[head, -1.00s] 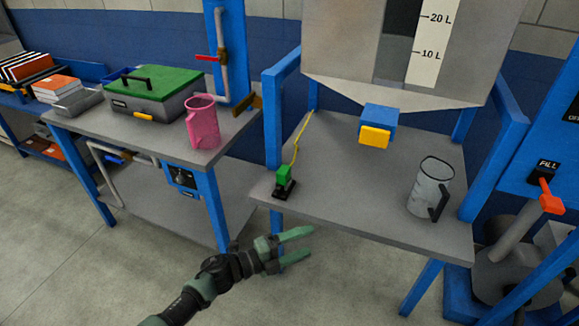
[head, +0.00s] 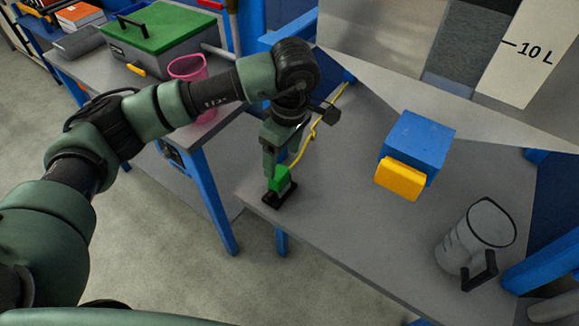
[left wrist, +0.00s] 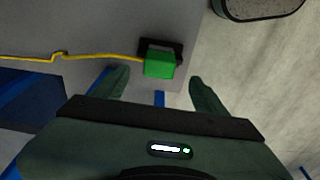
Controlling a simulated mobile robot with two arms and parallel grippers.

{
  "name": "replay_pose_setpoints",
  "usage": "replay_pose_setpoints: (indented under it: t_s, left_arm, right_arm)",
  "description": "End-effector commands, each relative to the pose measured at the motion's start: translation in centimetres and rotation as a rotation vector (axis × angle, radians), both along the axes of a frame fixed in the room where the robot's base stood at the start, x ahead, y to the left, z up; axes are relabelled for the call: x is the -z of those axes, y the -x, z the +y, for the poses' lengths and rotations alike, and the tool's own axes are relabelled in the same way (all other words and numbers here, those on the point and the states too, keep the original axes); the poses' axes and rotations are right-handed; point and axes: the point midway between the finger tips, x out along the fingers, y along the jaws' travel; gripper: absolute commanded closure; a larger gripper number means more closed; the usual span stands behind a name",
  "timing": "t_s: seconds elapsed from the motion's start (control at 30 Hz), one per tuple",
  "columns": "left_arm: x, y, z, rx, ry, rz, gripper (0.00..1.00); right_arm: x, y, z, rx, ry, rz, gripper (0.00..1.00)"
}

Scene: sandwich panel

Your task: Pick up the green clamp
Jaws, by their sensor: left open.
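The green clamp (head: 281,180) stands on a small black base near the front left corner of the grey table (head: 340,215). A yellow cord runs from it toward the back. My left gripper (head: 271,165) points down over the clamp and partly covers it in the head view. In the left wrist view the clamp (left wrist: 160,64) lies just beyond the tips of my open left gripper (left wrist: 158,80), about midway between the two fingers. Nothing is held. My right gripper is not in view.
A clear pitcher (head: 478,235) stands at the table's right. A pink pitcher (head: 188,70) and a green-lidded box (head: 155,40) are on the left table.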

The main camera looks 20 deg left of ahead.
Motion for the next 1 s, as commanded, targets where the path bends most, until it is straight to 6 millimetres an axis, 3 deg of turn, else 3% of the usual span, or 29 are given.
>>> replay_pose_setpoints:
  t_s: [0.27, 0.6, 0.87, 1.0]
  left_arm:
    - [2.9, -0.2, 0.5, 0.0, -0.002, 0.002, 0.27]
    - [7.2, -0.7, 1.1, -0.001, -0.001, 0.002, 0.27]
    - [7.5, -0.8, 1.1, 0.0, 0.0, 0.0, 0.27]
    - [7.4, -0.8, 1.1, -0.001, 0.0, 0.0, 0.66]
  right_arm:
    - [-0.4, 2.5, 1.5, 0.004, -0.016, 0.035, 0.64]
    - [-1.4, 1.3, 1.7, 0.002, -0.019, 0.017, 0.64]
    - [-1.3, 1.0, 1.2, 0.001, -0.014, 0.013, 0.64]
    - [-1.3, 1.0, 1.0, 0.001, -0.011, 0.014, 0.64]
